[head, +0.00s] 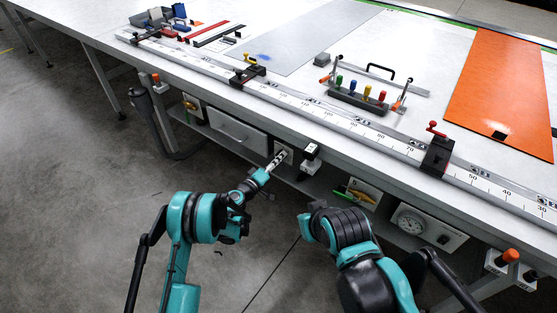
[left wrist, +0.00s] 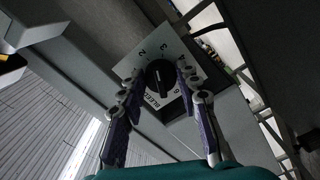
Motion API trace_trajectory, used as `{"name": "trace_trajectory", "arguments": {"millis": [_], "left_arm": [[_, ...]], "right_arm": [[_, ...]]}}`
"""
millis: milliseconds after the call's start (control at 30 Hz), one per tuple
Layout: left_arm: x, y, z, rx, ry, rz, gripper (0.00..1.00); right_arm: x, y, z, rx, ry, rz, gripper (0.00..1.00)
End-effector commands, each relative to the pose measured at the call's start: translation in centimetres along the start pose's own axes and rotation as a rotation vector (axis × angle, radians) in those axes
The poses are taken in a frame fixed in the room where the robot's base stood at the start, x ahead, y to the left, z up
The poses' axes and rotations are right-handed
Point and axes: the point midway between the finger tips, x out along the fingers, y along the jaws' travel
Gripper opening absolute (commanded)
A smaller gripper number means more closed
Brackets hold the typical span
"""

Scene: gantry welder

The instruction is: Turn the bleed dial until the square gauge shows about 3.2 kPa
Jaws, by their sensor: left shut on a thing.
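The bleed dial (left wrist: 160,77) is a black round knob with a pointer bar, on a pale square plate (left wrist: 144,48) marked with numerals and the word BLEED. My left gripper (left wrist: 157,82) has its fingers on either side of the knob, shut on it. In the head view my left gripper (head: 279,159) reaches a plate under the table's front edge, and it hides the knob there. A small black box with a pale face (head: 311,149) stands just right of it; I cannot tell if it is the square gauge. No kPa reading is legible.
A round gauge (head: 411,219) is on a panel at lower right. A panel with green and yellow parts (head: 357,192) lies between. A scaled rail (head: 345,122) with clamps runs along the table's front. Orange-handled parts (head: 505,258) jut out at far right.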

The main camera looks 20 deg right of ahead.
Motion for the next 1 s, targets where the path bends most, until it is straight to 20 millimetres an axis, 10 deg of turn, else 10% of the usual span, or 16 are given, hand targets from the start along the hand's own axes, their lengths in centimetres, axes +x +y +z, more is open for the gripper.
{"name": "trace_trajectory", "arguments": {"millis": [133, 167, 233, 567, 1000], "left_arm": [[0.0, 0.0, 0.1, 0.001, -0.003, 0.0, 0.04], [0.0, 0.0, 0.1, 0.001, -0.003, 0.0, 0.38], [0.0, 0.0, 0.1, 0.0, -0.002, 0.0, 0.53], [-0.3, 0.0, 0.0, -0.001, 0.0, 0.0, 0.53], [-6.7, -0.1, 0.0, -0.001, 0.0, -0.001, 0.53]], "right_arm": [[0.0, 0.0, 0.0, 0.0, 0.0, 0.0, 0.0], [0.0, 0.0, 0.0, 0.0, 0.0, 0.0, 0.0], [0.0, 0.0, 0.0, 0.0, 0.0, 0.0, 0.0], [0.0, 0.0, 0.0, 0.0, 0.0, 0.0, 0.0], [0.0, 0.0, 0.0, 0.0, 0.0, 0.0, 0.0]]}}
